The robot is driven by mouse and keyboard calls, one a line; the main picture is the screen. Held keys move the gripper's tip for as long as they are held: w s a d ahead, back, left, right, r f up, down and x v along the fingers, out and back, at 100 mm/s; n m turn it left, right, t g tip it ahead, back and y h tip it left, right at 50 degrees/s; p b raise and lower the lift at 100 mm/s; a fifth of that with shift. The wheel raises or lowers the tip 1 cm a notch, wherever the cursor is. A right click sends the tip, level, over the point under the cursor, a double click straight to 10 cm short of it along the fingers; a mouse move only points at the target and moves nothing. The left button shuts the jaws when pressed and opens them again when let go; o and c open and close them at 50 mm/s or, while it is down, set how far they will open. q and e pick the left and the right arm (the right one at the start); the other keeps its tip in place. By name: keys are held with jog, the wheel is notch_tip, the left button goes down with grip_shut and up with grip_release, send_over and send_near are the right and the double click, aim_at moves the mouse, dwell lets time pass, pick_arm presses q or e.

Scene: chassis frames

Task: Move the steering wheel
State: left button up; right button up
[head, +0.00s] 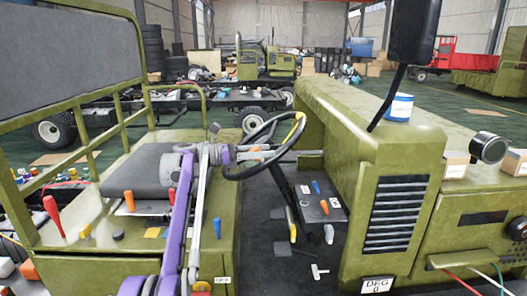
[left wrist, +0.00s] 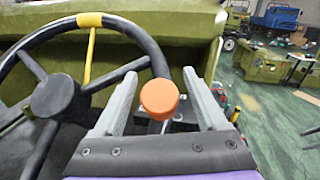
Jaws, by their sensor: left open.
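The steering wheel (head: 284,143) stands tilted on its column in the cab, dark with a yellow band on its upper rim. In the left wrist view the wheel (left wrist: 60,97) fills the left side, with its hub, spokes and yellow band in sight. An orange knob (left wrist: 160,98) sits on the near right part of the rim; it also shows small in the head view (head: 254,149). My left gripper (left wrist: 160,78) is open, with one finger on each side of the knob and rim. In the head view the gripper (head: 262,154) reaches the wheel from the left. My right gripper is not in view.
A dark seat (head: 138,172) is left of the wheel. A panel with small coloured levers (head: 320,200) lies below right. The green engine cover (head: 345,130) stands on the right, with a blue-and-white can (head: 398,108) on top. A black mirror (head: 415,30) hangs at upper right.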

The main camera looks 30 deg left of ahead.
pick_arm(q)
jog(key=shift+w+d, duration=0.1)
jog(key=shift+c, duration=0.2)
grip_shut()
dwell(1.3)
